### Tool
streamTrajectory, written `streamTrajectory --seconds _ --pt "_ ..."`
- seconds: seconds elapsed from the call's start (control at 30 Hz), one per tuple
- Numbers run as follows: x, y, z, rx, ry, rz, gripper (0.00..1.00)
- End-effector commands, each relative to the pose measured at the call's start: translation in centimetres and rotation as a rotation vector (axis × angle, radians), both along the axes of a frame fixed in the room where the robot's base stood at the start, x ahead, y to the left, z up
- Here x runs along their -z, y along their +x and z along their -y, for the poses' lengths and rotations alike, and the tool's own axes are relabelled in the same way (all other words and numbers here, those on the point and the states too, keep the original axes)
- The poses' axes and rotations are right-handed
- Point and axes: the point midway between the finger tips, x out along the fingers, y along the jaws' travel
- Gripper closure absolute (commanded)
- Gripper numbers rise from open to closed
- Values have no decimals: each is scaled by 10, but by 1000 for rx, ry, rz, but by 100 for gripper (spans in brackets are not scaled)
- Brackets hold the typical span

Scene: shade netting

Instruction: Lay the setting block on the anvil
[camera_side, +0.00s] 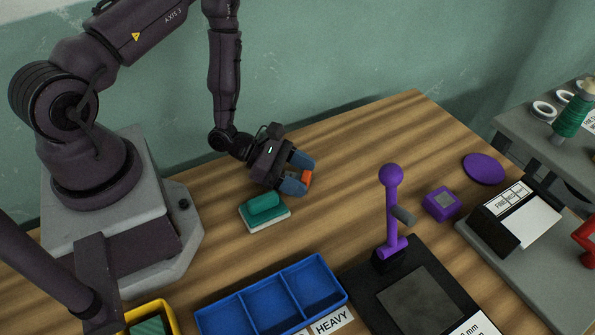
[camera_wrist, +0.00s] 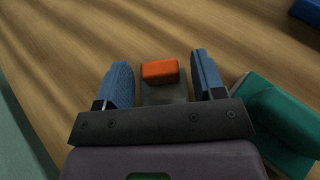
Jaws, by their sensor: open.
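A small block with an orange top (camera_wrist: 160,71) and a grey body, which looks like the setting block, lies between the open fingers of my gripper (camera_wrist: 163,80). In the wrist view there is a gap on each side of it. In the side view only its orange part (camera_side: 306,179) shows beside the blue fingers of my gripper (camera_side: 299,173); the rest is hidden. A black press base with a purple lever (camera_side: 393,215) stands at front right. The grey square plate (camera_side: 415,300) on it looks like the anvil and is bare.
A green-handled pad (camera_side: 264,210) lies close beside my gripper. A blue three-part tray (camera_side: 272,300) and a yellow bin (camera_side: 165,312) stand at the front. A purple block (camera_side: 441,204), a purple disc (camera_side: 484,168) and a labelled black stand (camera_side: 514,216) are to the right.

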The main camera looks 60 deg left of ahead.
Motion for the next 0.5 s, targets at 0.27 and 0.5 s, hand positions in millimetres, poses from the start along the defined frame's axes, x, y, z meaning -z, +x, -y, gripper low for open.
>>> streamTrajectory --seconds 0.27,0.5 --pt "-13 -18 -19 -6 1 -3 37" --pt "-33 -52 -54 -6 2 -1 37"
